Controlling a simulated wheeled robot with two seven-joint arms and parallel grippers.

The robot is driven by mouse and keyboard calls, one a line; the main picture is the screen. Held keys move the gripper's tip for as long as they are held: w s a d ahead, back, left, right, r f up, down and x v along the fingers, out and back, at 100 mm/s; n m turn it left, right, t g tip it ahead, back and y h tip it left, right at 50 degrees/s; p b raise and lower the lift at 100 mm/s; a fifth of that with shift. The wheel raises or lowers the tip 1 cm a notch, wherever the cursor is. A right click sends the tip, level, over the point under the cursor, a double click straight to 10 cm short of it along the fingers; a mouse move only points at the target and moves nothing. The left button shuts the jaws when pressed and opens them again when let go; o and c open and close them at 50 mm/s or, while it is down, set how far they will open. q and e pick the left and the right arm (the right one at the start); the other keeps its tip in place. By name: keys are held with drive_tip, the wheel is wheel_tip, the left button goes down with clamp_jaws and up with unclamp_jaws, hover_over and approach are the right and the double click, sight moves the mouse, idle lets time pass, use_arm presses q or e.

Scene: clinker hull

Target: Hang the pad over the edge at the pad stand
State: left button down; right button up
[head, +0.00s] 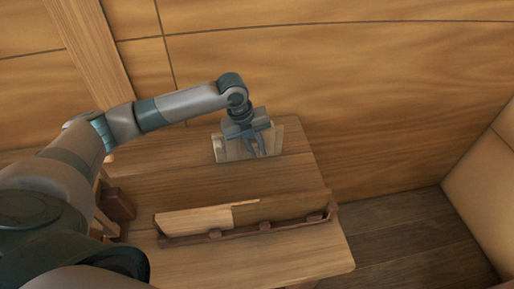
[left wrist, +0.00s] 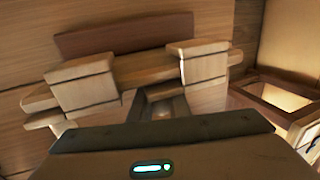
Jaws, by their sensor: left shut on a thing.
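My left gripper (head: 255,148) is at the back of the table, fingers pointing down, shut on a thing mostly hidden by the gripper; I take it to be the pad. A pale wooden piece, which looks like the pad stand (head: 222,150), shows on both sides of the fingers. In the left wrist view, a wooden rail with two pale blocks, likely the stand (left wrist: 82,88), lies just beyond the dark gripper body. The grey fingers (left wrist: 160,104) show between the blocks. I cannot tell whether the held thing touches the rail. My right gripper is not in view.
A long rack (head: 265,227) with a pale board (head: 195,220) and a browner board lies across the table's (head: 300,262) middle. A curved wooden wall (head: 350,100) rises close behind. The dark floor (head: 415,235) is clear at right, beside a padded seat (head: 480,195).

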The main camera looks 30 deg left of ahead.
use_arm(q)
drive_tip(key=c, duration=1.6)
unclamp_jaws()
drive_tip(key=shift+f, duration=0.1)
drive_tip(key=shift+b+v, duration=1.95)
drive_tip(key=shift+v, duration=6.75)
